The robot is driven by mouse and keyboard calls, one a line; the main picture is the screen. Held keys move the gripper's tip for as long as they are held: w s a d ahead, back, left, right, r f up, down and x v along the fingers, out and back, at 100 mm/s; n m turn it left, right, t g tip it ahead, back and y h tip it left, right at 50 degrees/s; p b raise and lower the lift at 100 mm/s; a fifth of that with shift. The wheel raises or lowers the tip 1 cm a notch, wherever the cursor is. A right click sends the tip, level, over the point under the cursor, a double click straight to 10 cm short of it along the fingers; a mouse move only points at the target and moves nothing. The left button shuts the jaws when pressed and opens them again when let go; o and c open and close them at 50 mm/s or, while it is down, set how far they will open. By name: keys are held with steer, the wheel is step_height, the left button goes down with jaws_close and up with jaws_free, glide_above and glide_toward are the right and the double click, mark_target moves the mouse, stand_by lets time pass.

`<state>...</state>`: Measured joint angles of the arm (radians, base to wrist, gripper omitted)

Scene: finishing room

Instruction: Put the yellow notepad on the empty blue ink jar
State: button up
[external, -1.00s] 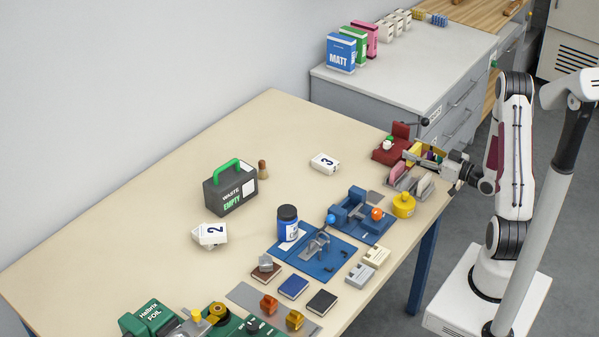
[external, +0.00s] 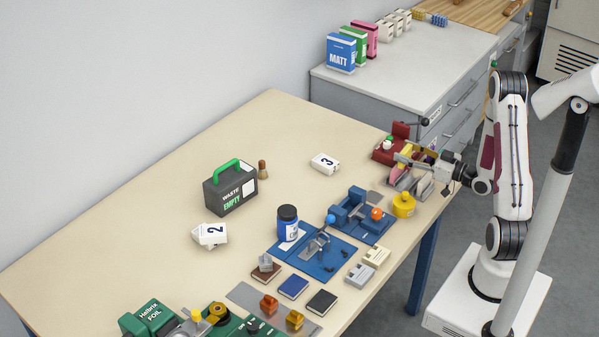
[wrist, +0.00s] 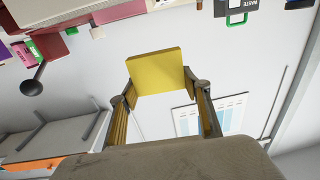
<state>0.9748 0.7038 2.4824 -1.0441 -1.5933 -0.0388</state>
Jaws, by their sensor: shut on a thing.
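The yellow notepad (wrist: 156,71) is between the two fingertips of my gripper (wrist: 160,88) in the wrist view. The fingers are shut on it from both sides. In the external view my gripper (external: 412,158) is low at the right end of the table, over the small holder with upright slots. The notepad is small and partly hidden there. The blue jar (external: 288,226) with a dark lid and white label stands upright near the table's middle, well left of my gripper. I cannot tell whether it is empty.
A red device (external: 388,153) stands just beyond my gripper. The waste box (external: 231,190) stands behind the jar. The table's back middle is mostly clear.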

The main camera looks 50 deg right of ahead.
steer(key=w+a+r+n+g+y, duration=0.15)
steer(key=w+a+y, duration=0.3)
steer(key=a, duration=0.55)
steer(key=w+a+r+n+g+y, duration=0.1)
steer(key=w+a+r+n+y, duration=0.3)
steer(key=a, duration=0.5)
step_height(320, 180, up, 5)
steer(key=n+g+y, duration=0.3)
glide_above(289, 210)
steer(key=shift+d+f, duration=0.1)
steer(key=shift+f, duration=0.15)
steer(key=shift+f, duration=3.1)
steer(key=shift+f, duration=0.15)
steer(key=shift+f, duration=1.75)
